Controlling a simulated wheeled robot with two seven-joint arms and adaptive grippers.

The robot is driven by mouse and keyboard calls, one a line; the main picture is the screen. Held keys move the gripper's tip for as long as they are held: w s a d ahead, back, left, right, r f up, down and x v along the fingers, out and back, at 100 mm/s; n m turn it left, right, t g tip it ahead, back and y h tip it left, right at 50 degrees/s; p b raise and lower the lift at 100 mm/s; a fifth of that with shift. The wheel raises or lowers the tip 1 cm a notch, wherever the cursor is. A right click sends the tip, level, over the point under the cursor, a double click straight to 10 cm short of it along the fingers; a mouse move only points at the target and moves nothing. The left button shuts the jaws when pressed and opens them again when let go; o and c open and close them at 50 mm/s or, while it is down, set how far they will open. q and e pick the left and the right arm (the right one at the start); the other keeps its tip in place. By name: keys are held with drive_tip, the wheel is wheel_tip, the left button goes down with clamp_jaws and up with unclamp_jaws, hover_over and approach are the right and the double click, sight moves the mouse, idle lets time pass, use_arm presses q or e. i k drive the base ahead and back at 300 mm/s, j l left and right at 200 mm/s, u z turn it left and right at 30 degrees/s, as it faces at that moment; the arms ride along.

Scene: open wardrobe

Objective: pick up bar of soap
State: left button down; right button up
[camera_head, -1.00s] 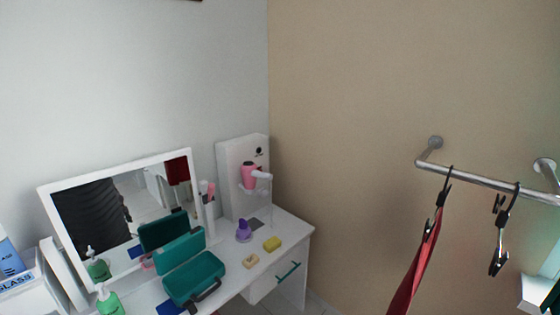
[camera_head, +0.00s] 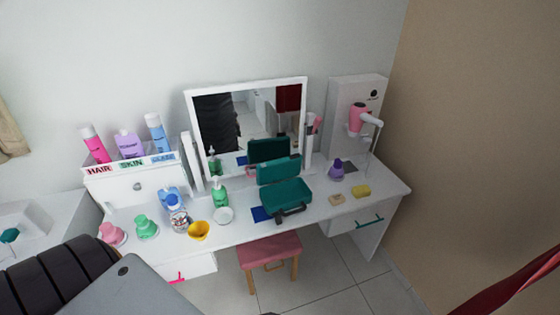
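A small beige block (camera_head: 337,200), which looks like the bar of soap, lies on the right part of the white vanity table (camera_head: 240,240), near its front edge. A yellow block (camera_head: 361,191) lies just right of it; it may be a sponge, but I cannot tell for sure. An open teal case (camera_head: 287,196) stands to the left of the beige block. Neither of my grippers is in view. Dark ribbed and grey parts at the lower left look like my own body.
A purple bottle (camera_head: 336,169) stands behind the beige block. A pink hair dryer (camera_head: 360,118) hangs on a white holder. A mirror (camera_head: 250,125) stands at the back. A pink stool (camera_head: 268,252) is in front. Several bottles and a yellow cup (camera_head: 199,230) crowd the left.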

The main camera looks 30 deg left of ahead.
sight(338, 198)
drive_tip(key=i+l+u, duration=0.15)
drive_tip(key=l, duration=0.15)
drive_tip(key=i+l+u, duration=0.1)
drive_tip(key=l, duration=0.2)
drive_tip(key=i+l+u, duration=0.15)
drive_tip(key=l, duration=0.15)
drive_tip(key=i+l+u, duration=0.15)
drive_tip(key=l, duration=0.2)
